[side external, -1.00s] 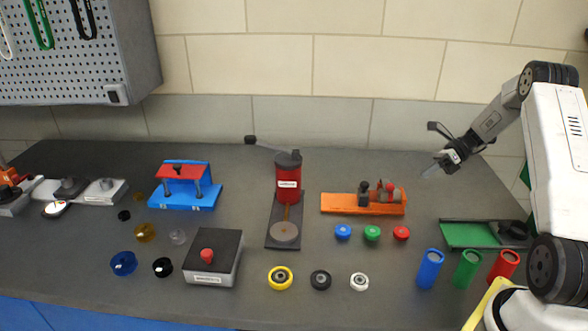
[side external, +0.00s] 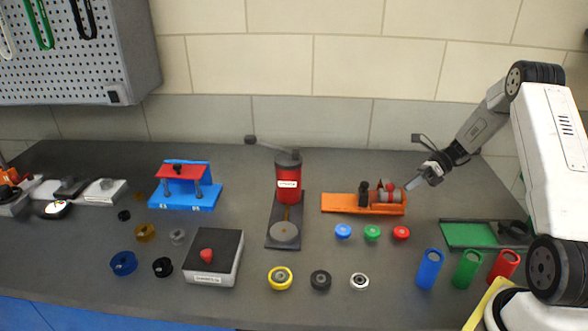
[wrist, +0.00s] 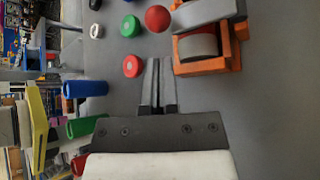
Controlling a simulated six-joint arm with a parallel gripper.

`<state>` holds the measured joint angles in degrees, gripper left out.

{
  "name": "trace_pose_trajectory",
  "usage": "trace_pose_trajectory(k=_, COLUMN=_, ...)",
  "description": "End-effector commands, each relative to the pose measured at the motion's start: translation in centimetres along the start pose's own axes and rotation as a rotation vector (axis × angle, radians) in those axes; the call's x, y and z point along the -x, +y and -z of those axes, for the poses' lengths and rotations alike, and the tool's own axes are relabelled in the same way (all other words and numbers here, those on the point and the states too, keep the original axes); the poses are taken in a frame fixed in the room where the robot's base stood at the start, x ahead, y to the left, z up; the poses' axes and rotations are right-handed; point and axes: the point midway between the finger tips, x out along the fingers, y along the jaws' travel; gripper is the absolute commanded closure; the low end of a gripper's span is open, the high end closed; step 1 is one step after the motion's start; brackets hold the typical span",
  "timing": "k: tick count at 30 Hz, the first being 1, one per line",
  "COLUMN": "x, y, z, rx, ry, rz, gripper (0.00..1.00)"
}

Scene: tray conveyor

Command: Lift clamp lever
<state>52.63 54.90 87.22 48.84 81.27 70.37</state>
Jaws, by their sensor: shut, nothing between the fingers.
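The clamp is an orange fixture (side external: 340,204) on the table, right of centre in the side view. It also shows at the upper right of the wrist view (wrist: 228,58), around a grey and white roller. Its grey lever (wrist: 208,12) ends beside a red ball knob (wrist: 158,18); the lever is too small to make out clearly in the side view. My gripper (side external: 408,187) is just right of the fixture's right end, above the table. In the wrist view its fingers (wrist: 158,68) are together and empty, apart from the red knob and left of the orange frame.
Blue, green and red caps (side external: 401,233) lie in front of the clamp. Blue, green and red cylinders (side external: 467,268) stand nearer the front. A green tray (side external: 460,245) is to the right. A red press (side external: 288,180) stands left of the clamp.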

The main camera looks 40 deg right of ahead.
Motion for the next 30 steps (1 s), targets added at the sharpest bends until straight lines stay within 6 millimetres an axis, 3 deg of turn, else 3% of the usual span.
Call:
trace_pose_trajectory(k=6, x=-2.9, y=0.0, z=0.0, rx=-0.001, ry=0.0, rz=-0.002, gripper=1.0)
trace_pose_trajectory(k=11, x=-4.0, y=0.0, z=0.0, rx=0.0, ry=0.001, rz=0.0, gripper=1.0)
trace_pose_trajectory(k=30, x=-4.3, y=0.0, z=-0.1, rx=-0.01, ry=0.0, rz=-0.007, gripper=1.0)
